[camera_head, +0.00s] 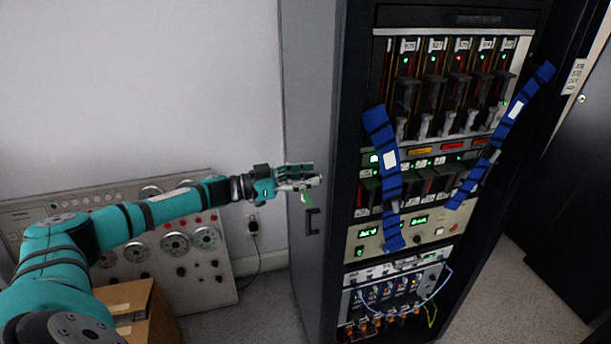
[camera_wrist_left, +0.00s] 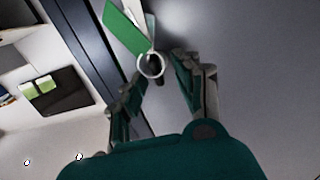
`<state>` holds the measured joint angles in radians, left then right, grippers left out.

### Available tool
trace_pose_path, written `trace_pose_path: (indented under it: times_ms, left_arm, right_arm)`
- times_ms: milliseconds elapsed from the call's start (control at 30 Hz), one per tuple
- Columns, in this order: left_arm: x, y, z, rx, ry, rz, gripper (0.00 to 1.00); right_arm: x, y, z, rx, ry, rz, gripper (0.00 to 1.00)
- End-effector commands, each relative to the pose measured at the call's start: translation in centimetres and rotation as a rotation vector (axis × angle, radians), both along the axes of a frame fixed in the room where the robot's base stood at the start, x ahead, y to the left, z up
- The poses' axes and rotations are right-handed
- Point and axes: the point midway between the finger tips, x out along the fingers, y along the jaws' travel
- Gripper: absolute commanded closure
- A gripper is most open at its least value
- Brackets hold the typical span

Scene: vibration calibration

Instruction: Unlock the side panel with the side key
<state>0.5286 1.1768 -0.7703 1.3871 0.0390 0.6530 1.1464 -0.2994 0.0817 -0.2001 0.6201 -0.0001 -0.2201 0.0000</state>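The side panel (camera_head: 312,120) is the grey side of the tall rack, with a dark handle (camera_head: 312,220) low near its edge. It fills much of the left wrist view (camera_wrist_left: 245,60). My left gripper (camera_head: 312,180) is at this panel, just above the handle; it also shows in the left wrist view (camera_wrist_left: 160,72). Its fingers are apart. The side key's green tag (camera_head: 306,197) hangs by the fingertips, and the tag (camera_wrist_left: 128,28) and a metal ring (camera_wrist_left: 151,65) show just beyond them. A dark part sits at the ring. Whether the key is in the lock cannot be told.
The rack front holds several modules with lights (camera_head: 455,60), and blue straps (camera_head: 385,165) hang across it. A panel with dials (camera_head: 180,245) leans by the wall, with a cardboard box (camera_head: 135,310) before it. A dark cabinet (camera_head: 575,200) stands at right.

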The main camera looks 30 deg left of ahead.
Motion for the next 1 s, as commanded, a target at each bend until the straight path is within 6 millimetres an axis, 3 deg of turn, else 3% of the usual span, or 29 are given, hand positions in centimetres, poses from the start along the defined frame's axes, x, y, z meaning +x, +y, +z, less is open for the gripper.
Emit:
trace_pose_path:
  times_ms: [67,300,667,1000]
  left_arm:
    - [0.0,0.0,0.0,0.000,0.000,0.000,0.71]
    - [0.0,0.0,0.0,-0.001,-0.001,0.000,1.00]
    - [-0.1,0.0,0.0,0.009,-0.009,0.000,1.00]
    - [-0.2,-0.1,-0.1,0.133,-0.116,-0.001,1.00]
  right_arm:
    - [0.0,0.1,0.0,0.001,0.000,-0.001,0.60]
    - [0.0,0.3,0.0,0.004,0.000,-0.002,0.60]
    - [0.0,0.3,-0.1,0.004,0.000,-0.002,0.60]
    - [0.0,0.3,-1.0,0.004,0.000,-0.002,0.60]
